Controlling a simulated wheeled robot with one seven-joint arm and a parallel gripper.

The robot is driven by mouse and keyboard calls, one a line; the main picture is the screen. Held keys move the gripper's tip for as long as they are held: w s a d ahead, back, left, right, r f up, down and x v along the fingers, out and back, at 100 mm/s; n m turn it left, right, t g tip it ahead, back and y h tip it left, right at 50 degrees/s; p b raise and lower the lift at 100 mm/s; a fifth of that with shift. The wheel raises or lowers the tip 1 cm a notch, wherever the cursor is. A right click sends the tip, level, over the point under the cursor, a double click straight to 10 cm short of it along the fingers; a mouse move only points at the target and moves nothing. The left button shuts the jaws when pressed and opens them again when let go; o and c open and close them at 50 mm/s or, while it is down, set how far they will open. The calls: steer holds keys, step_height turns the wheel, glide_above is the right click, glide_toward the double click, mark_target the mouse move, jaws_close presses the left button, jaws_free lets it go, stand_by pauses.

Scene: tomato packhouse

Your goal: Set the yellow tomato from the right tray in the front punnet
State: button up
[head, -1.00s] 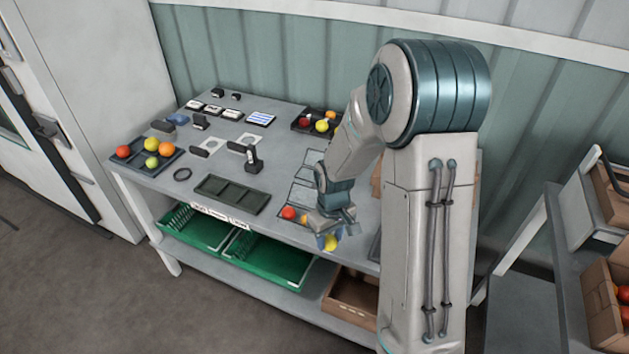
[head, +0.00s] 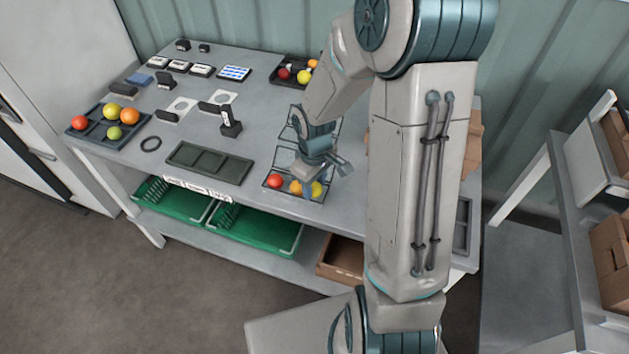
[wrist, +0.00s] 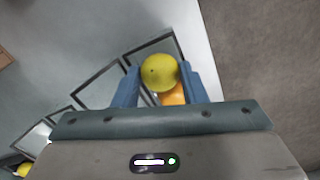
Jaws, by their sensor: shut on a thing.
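My gripper (wrist: 158,76) is shut on the yellow tomato (wrist: 159,71), with a blue finger on each side of it. In the head view, the yellow tomato (head: 316,188) shows below the gripper at the right side of the front punnet (head: 266,181), a clear, dark-edged container. A red tomato (head: 275,181) and an orange tomato (head: 296,187) lie in that punnet. In the wrist view, the orange tomato (wrist: 174,96) is partly hidden behind the yellow one. I cannot tell whether the held tomato touches the punnet floor. My arm hides part of the right tray (head: 462,228).
More clear punnets (head: 283,158) line up behind the front one. A dark sectioned tray (head: 208,162) lies to their left. A left tray (head: 88,128) and a back tray (head: 262,76) hold tomatoes. A black upright device (head: 231,125) stands mid-table. Green crates (head: 250,232) sit below.

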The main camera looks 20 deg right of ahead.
steer(key=shift+f, duration=0.15)
stand_by(0.3)
steer(key=o, duration=0.8)
steer(key=shift+s, duration=0.1)
steer(key=c, duration=0.3)
step_height(320, 180, up, 7)
steer(key=p, duration=0.5)
steer(key=shift+f+p, duration=0.2)
steer(key=shift+p, duration=0.15)
steer(key=shift+r, duration=0.3)
